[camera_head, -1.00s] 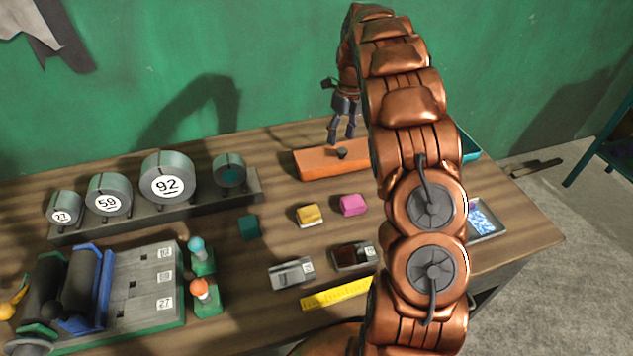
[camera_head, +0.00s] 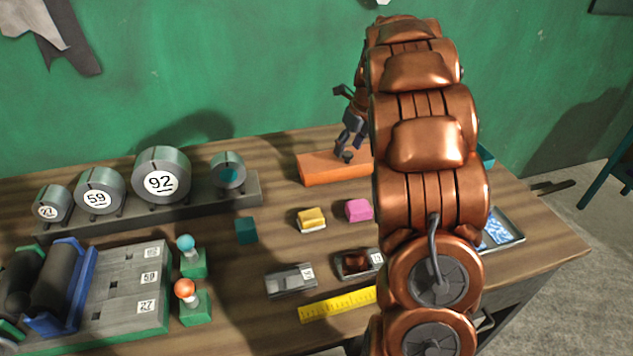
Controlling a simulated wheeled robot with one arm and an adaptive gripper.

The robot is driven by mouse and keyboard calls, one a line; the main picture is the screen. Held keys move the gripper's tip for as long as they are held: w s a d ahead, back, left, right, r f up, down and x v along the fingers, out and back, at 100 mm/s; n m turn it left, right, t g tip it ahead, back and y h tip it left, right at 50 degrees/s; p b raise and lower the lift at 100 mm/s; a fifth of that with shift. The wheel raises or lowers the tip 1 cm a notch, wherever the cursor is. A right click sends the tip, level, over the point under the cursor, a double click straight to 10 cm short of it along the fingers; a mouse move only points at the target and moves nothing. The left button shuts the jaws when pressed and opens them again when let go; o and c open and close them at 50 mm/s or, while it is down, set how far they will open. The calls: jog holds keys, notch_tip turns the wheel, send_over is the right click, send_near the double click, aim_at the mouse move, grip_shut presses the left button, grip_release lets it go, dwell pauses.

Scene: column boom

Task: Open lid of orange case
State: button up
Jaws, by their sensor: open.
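The orange case (camera_head: 322,170) lies near the back edge of the table, a long low box with its lid down. Its right part is hidden behind my arm. My gripper (camera_head: 345,156) is open and points down at the top of the case, with its fingertips at the dark knob seen there earlier. The fingers cover that knob now, and I cannot tell whether they touch it.
My copper arm blocks the right middle of the view. A yellow block (camera_head: 312,218), a pink block (camera_head: 359,210) and a teal cube (camera_head: 246,230) sit in front of the case. A rack of numbered cylinders (camera_head: 161,175) stands left. A tray (camera_head: 503,228) lies right.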

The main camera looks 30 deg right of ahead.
jog(key=shift+s+a+f+t+b, duration=0.15)
jog(key=shift+f+t+b, duration=0.3)
jog(key=shift+b, duration=0.9)
jog(key=shift+s+d+f+t+b, duration=0.15)
jog(key=shift+f+t+b, duration=0.25)
jog(key=shift+b, duration=0.95)
jog(key=a+v, duration=0.1)
jog(key=v, duration=0.8)
jog(key=s+a+r+n+g+p, duration=0.1)
jog(key=s+a+r+n+p, duration=0.2)
jog(key=s+a+n+p, duration=0.3)
jog(key=s+a+r+n+g+p, duration=0.2)
jog(key=s+a+n+p, duration=0.4)
jog(key=a+n, duration=0.5)
jog(key=shift+s+a+r, duration=0.45)
jog(key=shift+s+a, duration=0.55)
jog(key=shift+a, duration=0.2)
jog(key=shift+g, duration=0.25)
jog(key=shift+c, duration=0.2)
